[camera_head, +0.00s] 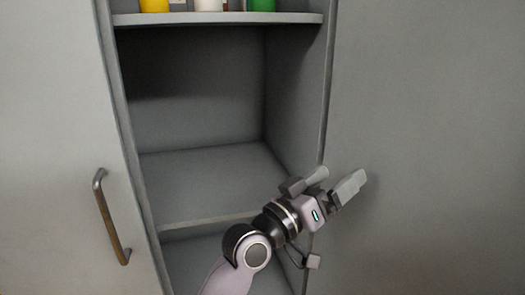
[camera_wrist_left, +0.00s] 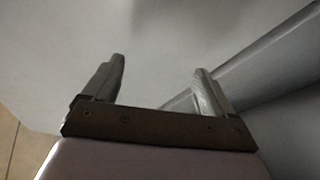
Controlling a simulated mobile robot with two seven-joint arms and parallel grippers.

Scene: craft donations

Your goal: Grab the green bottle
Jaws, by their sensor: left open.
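The green bottle (camera_head: 262,5) stands on the upper shelf of the cabinet, at the right end of a row. Only its lower part shows; the top is cut off by the picture's upper edge. My left gripper (camera_head: 340,180) is open and empty, well below the bottle and to its right, in front of the cabinet's right edge. In the left wrist view its two fingers (camera_wrist_left: 155,85) stand apart with nothing between them. The bottle does not show in the left wrist view. My right gripper is in neither view.
A yellow item (camera_head: 154,5) and a white item (camera_head: 208,5) stand left of the bottle on the upper shelf (camera_head: 220,18). The middle shelf (camera_head: 205,180) is empty. A door with a handle (camera_head: 110,215) is at left; a plain grey panel (camera_head: 430,120) is at right.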

